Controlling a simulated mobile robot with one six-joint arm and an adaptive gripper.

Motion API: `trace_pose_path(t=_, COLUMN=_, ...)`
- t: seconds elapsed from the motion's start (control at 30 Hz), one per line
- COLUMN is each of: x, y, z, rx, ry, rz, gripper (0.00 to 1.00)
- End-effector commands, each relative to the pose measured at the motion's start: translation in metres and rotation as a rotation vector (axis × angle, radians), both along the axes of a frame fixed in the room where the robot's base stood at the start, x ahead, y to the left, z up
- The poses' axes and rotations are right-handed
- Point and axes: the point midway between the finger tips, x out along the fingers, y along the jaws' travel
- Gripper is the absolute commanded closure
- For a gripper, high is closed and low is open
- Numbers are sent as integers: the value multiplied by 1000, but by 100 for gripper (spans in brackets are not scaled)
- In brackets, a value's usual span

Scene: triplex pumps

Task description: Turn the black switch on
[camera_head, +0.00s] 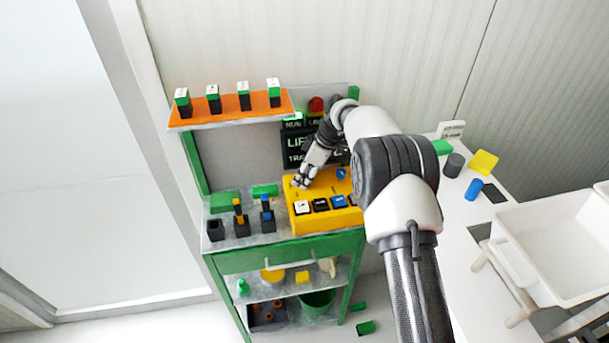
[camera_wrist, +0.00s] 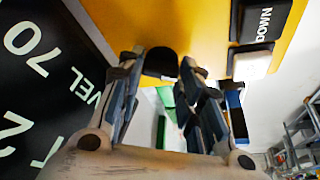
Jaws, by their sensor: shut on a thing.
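The yellow control box (camera_head: 327,217) sits at the right of the green workbench. My gripper (camera_head: 301,182) reaches down to the box's back left part. In the wrist view my gripper's two fingers are on either side of the black switch (camera_wrist: 160,61), a dark rounded knob standing on the yellow face. The fingers are shut on it near their tips. In the head view the gripper hides the switch, and its turn position cannot be told.
A white button (camera_head: 302,208), a black button (camera_head: 320,204) and another dark button line the box's front. A black display (camera_head: 296,144) stands behind. A blue knob (camera_head: 341,173) is close by.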

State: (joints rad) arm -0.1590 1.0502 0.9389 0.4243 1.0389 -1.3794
Motion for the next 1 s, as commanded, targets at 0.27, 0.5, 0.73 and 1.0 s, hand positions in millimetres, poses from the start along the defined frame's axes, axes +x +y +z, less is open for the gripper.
trace_pose_path(t=0.27, x=0, y=0, z=0, rx=-1, ry=-2, rz=2, gripper=91)
trace_pose_path(t=0.5, x=0, y=0, z=0, rx=-1, ry=-1, rz=1, gripper=51)
trace_pose_path(t=0.73, x=0, y=0, z=0, rx=-1, ry=-2, rz=0, gripper=47)
trace_pose_path(t=1.0, x=0, y=-2, z=6, rx=0, ry=-3, rz=0, gripper=47)
